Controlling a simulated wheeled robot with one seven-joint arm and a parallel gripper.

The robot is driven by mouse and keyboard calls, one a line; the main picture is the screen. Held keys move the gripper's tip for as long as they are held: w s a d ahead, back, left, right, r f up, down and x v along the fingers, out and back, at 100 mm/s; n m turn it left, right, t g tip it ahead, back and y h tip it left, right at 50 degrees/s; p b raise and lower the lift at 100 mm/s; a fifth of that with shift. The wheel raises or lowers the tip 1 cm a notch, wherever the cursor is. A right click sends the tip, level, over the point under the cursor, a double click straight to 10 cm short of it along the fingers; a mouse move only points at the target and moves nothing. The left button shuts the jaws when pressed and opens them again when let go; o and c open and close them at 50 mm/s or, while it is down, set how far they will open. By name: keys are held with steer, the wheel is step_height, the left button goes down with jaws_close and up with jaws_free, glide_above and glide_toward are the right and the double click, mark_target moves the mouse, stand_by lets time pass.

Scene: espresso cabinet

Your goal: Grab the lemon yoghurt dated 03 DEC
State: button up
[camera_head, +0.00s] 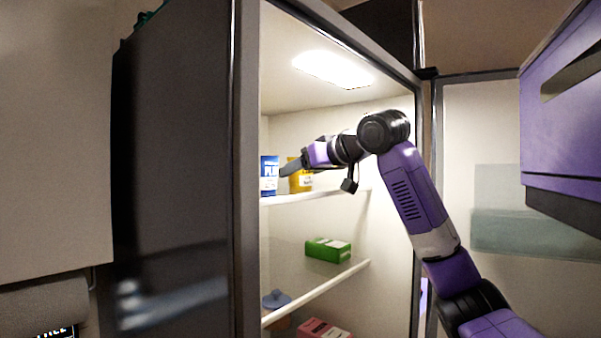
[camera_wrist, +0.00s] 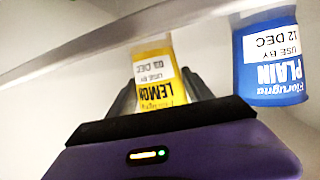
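The lemon yoghurt is a yellow cup (camera_wrist: 160,72) in the wrist view, upside down there, with a white label reading USE BY 03 DEC. It also shows in the head view (camera_head: 299,181), on the upper shelf, partly behind my gripper (camera_head: 287,170). In the wrist view the two dark fingers of my gripper (camera_wrist: 159,80) lie one on each side of the lemon cup, their tips close to its sides. I cannot tell whether they touch it. The cup's top end is hidden behind the gripper body.
A blue plain yoghurt cup (camera_wrist: 275,65), marked 12 DEC, stands close beside the lemon cup; it also shows in the head view (camera_head: 269,174). The upper shelf (camera_head: 330,195) has a white front edge. Below are a green box (camera_head: 328,249) and a pink box (camera_head: 322,328). The cabinet frame (camera_head: 246,170) stands at left.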

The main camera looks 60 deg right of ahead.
steer(key=c, duration=0.9)
steer(key=shift+r, duration=0.15)
